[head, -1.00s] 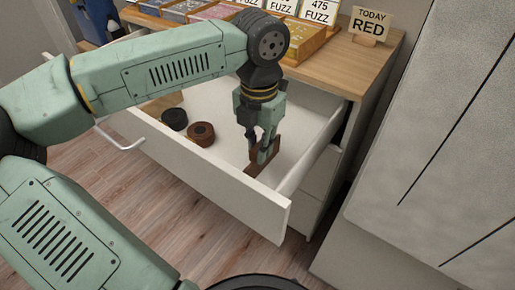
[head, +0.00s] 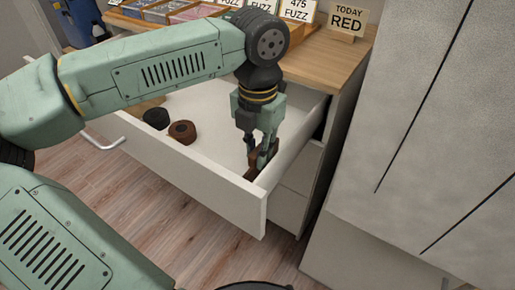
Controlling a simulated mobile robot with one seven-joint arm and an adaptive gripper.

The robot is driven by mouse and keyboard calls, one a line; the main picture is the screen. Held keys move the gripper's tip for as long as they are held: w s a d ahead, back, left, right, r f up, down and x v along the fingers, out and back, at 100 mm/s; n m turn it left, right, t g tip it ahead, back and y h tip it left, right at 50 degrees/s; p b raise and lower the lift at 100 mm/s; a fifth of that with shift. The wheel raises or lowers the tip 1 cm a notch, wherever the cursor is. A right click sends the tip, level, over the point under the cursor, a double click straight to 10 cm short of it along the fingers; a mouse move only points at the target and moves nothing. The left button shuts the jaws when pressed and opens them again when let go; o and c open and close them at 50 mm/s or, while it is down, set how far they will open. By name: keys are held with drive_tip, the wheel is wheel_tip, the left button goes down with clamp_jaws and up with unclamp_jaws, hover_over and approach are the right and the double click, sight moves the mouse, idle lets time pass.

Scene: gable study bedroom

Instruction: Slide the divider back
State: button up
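The divider (head: 254,172), a small dark-brown wooden piece, stands in the open white drawer (head: 216,190), near its front right corner and close to the right side wall. My gripper (head: 259,155) points down into the drawer with its fingers on either side of the divider, and looks shut on it. The fingers hide part of the divider. A black roll (head: 156,118) and a brown roll (head: 182,132) lie in the drawer to the left, apart from the gripper.
The wooden desktop (head: 325,57) above the drawer holds a tray of small compartments, label cards and a "TODAY RED" sign (head: 348,19). A grey panelled front (head: 400,130) stands close on the right. The drawer floor between the rolls and the divider is clear.

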drive_tip(key=o, duration=0.4)
idle(0.3)
